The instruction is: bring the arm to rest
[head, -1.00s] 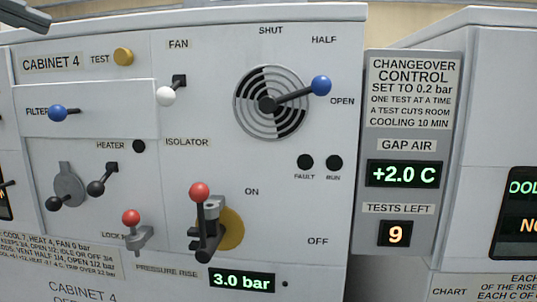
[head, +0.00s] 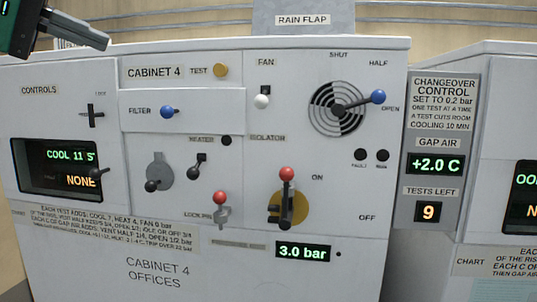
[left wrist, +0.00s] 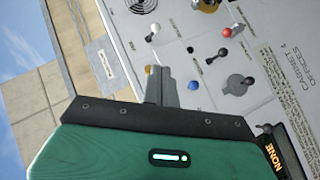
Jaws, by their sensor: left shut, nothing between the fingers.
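My left gripper (head: 97,38) is at the top left of the head view, in front of the upper edge of Cabinet 4 (head: 340,258). Its fingers are shut with nothing between them, and it appears clear of every handle. In the left wrist view its closed fingers (left wrist: 161,86) point toward the cabinet front, which appears turned on its side. A green housing fills the lower part of that view. My right gripper is not in view.
Knobs stick out of the cabinet front: a blue vent knob (head: 378,97), blue filter knob (head: 167,112), white fan knob (head: 262,102) and red isolator knob (head: 287,174). The display (head: 303,253) reads 3.0 bar. A changeover panel (head: 430,215) stands at right.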

